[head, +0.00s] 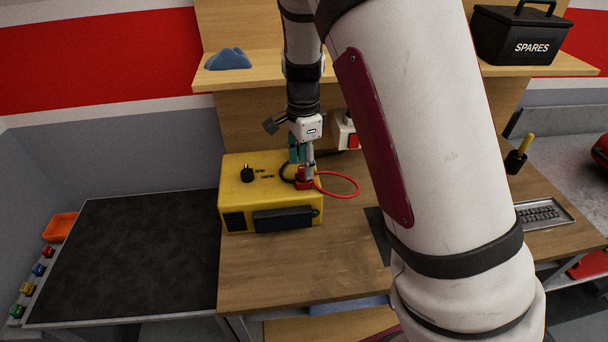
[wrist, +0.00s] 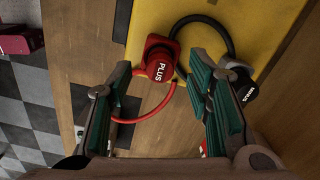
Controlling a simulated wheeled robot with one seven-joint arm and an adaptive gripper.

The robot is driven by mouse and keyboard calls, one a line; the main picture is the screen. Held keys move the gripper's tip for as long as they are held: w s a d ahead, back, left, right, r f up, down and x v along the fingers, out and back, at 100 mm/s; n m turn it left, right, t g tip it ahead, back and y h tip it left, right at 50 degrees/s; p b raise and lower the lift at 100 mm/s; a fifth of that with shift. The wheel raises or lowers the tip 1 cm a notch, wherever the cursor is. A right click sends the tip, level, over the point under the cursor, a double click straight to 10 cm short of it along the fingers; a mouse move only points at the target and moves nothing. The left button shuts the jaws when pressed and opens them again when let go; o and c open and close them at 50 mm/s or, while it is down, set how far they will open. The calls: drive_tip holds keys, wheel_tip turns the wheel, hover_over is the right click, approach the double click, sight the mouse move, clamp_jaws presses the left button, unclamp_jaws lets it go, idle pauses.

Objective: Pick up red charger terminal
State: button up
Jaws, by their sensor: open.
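The red charger terminal (wrist: 162,62), marked PLUS, sits on the yellow charger box (head: 242,185) with a red cable attached. In the head view the terminal (head: 304,183) is partly hidden by my gripper (head: 304,165), which points down right above it. In the wrist view my gripper (wrist: 167,98) is open, with a green-padded finger on each side and the red terminal between and just beyond the tips. A black terminal marked MINUS (wrist: 241,86) lies close by the right finger, its black cable curving up over the box. I cannot tell if a finger touches either terminal.
The yellow box stands on a wooden bench (head: 290,270). A dark mat (head: 130,245) covers the left surface. A blue cloth (head: 229,59) and a black SPARES box (head: 515,35) are on the shelf above. Bare wood lies in front of the box.

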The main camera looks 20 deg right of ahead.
drive_tip(key=shift+f, duration=1.05)
clamp_jaws()
drive_tip(key=shift+r, duration=0.1)
drive_tip(key=shift+r, duration=0.4)
drive_tip(key=r, duration=0.2)
drive_tip(key=shift+s+d+r, duration=0.2)
drive_tip(key=shift+s+r, duration=0.05)
drive_tip(key=shift+r, duration=0.15)
drive_tip(key=s+d+r, duration=0.1)
drive_tip(key=s+d, duration=0.7)
drive_tip(key=s, duration=0.5)
drive_tip(key=shift+d+r, duration=0.15)
drive_tip(key=shift+d, duration=0.1)
drive_tip(key=shift+d, duration=0.1)
